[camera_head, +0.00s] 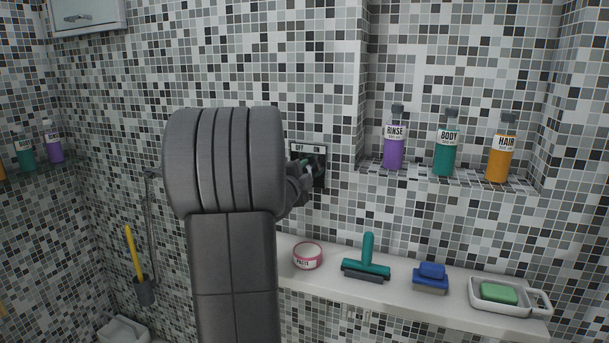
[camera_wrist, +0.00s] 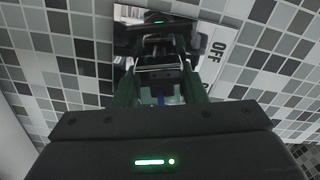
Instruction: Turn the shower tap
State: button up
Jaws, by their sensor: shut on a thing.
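The shower tap is on the tiled wall, under a plate (camera_head: 308,149) marked OFF on the left and ON on the right. My gripper (camera_head: 308,167) is at the tap, shut on its handle. My arm hides part of the tap in the head view. In the wrist view the fingers (camera_wrist: 160,72) close around the handle, with a shiny metal part between them. The OFF label (camera_wrist: 218,52) shows to the right of the fingers there. The exact angle of the handle is hard to tell.
A ledge (camera_head: 400,312) below holds a pink tin (camera_head: 307,255), a teal squeegee (camera_head: 367,260), a blue brush (camera_head: 431,278) and a dish (camera_head: 533,299) with green soap (camera_head: 498,293). Purple (camera_head: 394,145), teal (camera_head: 445,146) and orange (camera_head: 500,150) bottles stand in the niche at right.

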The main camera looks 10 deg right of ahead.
jog(key=o, duration=1)
jog(key=v, duration=1.4)
jog(key=shift+w+d, duration=0.1)
jog(key=shift+w, duration=0.05)
jog(key=x, duration=1.3)
jog(key=shift+w+d, duration=0.25)
